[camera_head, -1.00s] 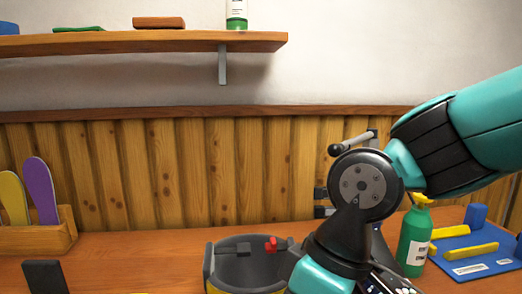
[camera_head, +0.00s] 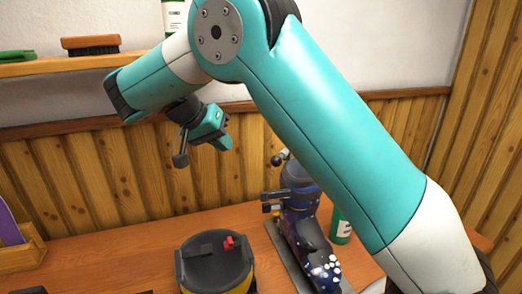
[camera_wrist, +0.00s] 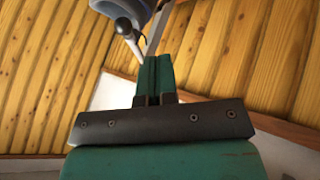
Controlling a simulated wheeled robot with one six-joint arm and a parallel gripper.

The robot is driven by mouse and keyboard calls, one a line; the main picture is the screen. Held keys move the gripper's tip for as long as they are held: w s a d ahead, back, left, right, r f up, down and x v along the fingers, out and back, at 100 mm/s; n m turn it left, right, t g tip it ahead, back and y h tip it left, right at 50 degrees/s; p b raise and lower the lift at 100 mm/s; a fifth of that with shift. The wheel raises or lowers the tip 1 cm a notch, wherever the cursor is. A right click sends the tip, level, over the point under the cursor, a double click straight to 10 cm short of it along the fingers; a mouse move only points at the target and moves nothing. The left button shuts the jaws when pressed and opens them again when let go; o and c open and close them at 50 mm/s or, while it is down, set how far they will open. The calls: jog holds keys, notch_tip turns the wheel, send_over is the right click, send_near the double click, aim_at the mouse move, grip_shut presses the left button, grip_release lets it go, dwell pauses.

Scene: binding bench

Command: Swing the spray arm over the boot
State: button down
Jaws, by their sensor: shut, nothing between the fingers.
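The boot (camera_head: 300,225), dark blue with white spots near its toe, stands on a grey base right of centre in the head view. The spray arm (camera_head: 280,158) appears to be the short bar with a dark knob behind the boot's top, partly hidden by my arm. My gripper (camera_head: 225,145) is up and left of the boot, in front of the wooden wall, apart from both. In the wrist view its green fingers (camera_wrist: 155,78) are together and empty. A blue-grey rounded thing (camera_wrist: 125,8) shows at the top there; I cannot tell what it is.
A round dark tub (camera_head: 214,262) with a red knob stands left of the boot. A green bottle (camera_head: 341,228) is partly hidden behind my arm. A shelf (camera_head: 60,66) with a brush (camera_head: 90,45) is at upper left. The table between the tub and wall is clear.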

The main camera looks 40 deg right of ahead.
jog(key=s+d+f+p, duration=0.2)
jog(key=d+f, duration=0.4)
jog(key=d, duration=0.3)
jog(key=shift+s+f, duration=0.25)
jog(key=shift+s, duration=0.05)
